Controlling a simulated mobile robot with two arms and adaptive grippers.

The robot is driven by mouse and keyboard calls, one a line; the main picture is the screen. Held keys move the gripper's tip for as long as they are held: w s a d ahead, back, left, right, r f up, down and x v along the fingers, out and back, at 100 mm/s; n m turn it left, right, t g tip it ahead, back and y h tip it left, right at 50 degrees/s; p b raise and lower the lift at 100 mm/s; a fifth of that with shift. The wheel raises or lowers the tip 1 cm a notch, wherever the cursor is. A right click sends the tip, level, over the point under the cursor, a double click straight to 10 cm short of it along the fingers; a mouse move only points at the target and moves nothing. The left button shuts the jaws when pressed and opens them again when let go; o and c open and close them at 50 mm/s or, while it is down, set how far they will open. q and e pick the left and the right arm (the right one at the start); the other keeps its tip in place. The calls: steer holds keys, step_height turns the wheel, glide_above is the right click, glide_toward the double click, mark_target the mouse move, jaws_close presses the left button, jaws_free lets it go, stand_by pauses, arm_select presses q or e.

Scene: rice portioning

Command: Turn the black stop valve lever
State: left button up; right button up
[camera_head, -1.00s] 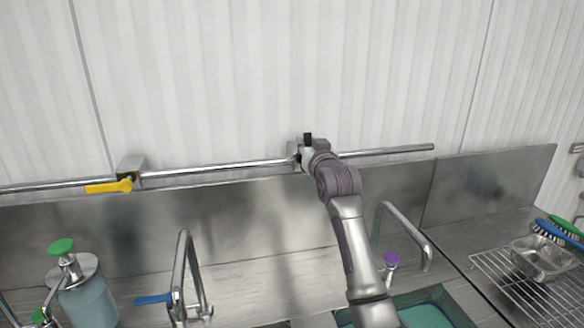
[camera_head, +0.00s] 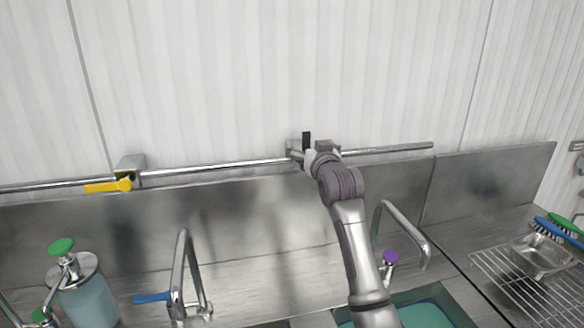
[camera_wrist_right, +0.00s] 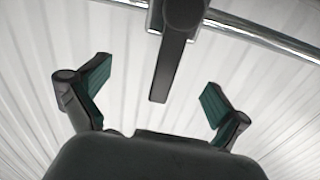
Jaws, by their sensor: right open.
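The black stop valve lever (camera_head: 307,139) sticks up from the horizontal pipe in the head view. In the right wrist view the lever (camera_wrist_right: 168,70) is a long dark bar, hanging into the space between my fingers. My right gripper (camera_wrist_right: 156,92) is open, with one green-padded finger on each side of the lever and a gap on both sides. In the head view my right gripper (camera_head: 312,155) is at the valve, and the wrist hides most of the valve body. My left gripper does not show.
The metal pipe (camera_head: 220,168) runs along the wall above a steel backsplash (camera_head: 250,215). A yellow lever (camera_head: 108,185) sits on the pipe at the left. Below stand curved faucets (camera_head: 181,265), a soap dispenser (camera_head: 88,290) with a green top and a wire rack (camera_head: 510,285).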

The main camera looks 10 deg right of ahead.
steer(key=s+p, duration=0.2)
steer(key=s, duration=0.4)
steer(key=shift+s, duration=0.4)
